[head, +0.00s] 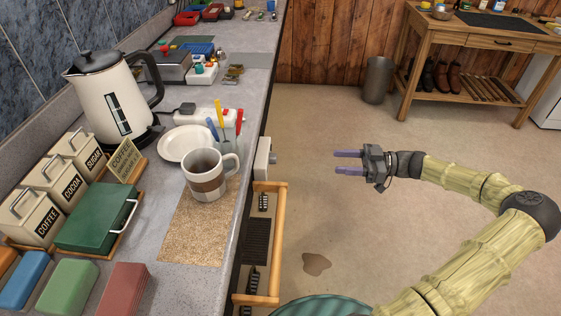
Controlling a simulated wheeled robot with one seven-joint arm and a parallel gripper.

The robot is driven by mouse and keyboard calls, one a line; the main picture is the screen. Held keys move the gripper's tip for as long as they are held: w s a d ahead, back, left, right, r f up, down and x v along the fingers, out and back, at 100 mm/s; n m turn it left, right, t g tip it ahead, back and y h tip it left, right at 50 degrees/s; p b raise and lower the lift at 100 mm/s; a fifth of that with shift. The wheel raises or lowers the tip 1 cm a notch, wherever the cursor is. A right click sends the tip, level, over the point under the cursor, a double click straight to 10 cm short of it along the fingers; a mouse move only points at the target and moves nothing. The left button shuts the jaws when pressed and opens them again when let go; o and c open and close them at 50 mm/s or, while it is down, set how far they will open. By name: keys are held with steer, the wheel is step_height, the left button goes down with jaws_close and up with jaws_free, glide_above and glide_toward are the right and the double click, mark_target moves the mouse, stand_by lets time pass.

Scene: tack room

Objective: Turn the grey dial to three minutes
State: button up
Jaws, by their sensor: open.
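A small grey dial (273,159) sticks out from a pale box (262,157) on the front face of the counter, just above the open drawer. I see the dial from the side, so its markings and setting are hidden. My gripper (348,162) is open and empty, with its two purple fingers pointing left toward the dial. It hangs over the floor to the right of the dial, clearly apart from it.
An open wooden drawer (278,245) juts from the counter below the box. A mug (206,182), plate (180,146) and kettle (107,99) stand on the counter (245,89). A stain (316,264) marks the floor. A bin (378,80) and workbench (480,34) stand behind.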

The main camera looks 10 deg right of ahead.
mark_target(273, 158)
steer(key=shift+d+r, duration=0.1)
steer(key=shift+d, duration=0.05)
steer(key=x, duration=1.7)
steer(key=shift+a+p, duration=0.3)
steer(key=shift+p, duration=0.15)
steer(key=c, duration=1)
